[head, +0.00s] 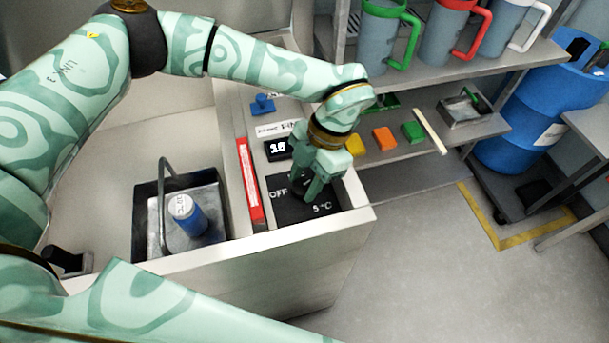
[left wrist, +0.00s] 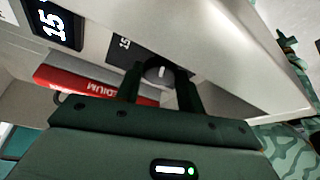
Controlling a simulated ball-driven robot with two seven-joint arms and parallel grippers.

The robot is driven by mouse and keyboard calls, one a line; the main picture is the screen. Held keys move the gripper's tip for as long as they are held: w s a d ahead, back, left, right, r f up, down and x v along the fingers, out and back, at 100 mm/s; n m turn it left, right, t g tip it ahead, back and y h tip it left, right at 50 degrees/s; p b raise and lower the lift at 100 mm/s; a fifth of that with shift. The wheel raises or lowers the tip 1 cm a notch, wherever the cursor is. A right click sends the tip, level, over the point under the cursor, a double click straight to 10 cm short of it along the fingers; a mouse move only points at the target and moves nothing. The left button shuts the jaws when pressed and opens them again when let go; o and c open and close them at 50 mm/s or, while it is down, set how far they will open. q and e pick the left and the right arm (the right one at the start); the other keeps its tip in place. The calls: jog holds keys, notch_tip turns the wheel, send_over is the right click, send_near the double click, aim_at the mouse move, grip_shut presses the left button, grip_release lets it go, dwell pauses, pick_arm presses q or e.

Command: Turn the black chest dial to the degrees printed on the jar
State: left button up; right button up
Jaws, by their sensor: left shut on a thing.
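The black dial (left wrist: 158,72) sits on a dark panel at the chest's front edge. My left gripper (head: 312,190) reaches down onto this panel (head: 292,211), marked OFF and 5 °C, and hides most of the dial in the head view. In the left wrist view its two fingers (left wrist: 160,84) stand either side of the dial, shut on it. A small display (head: 277,149) reads about 15 or 16; in the left wrist view (left wrist: 54,24) it looks like 15. The blue jar (head: 190,217) leans in a metal basket; its white lid print is too small to read surely. My right gripper is not seen.
The handled basket (head: 150,238) is sunk in the chest (head: 300,262), left of a red strip (head: 250,185). A blue stamp-like object (head: 263,104) and yellow, orange and green blocks lie beyond. Shelved mugs and a blue barrel (head: 535,115) stand behind.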

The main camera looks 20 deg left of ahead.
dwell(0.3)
pick_arm(q)
jog(key=o, duration=1)
jog(key=shift+c, duration=0.2)
jog(key=p+v, duration=0.2)
jog(key=v, duration=1.4)
jog(key=shift+r, duration=0.2)
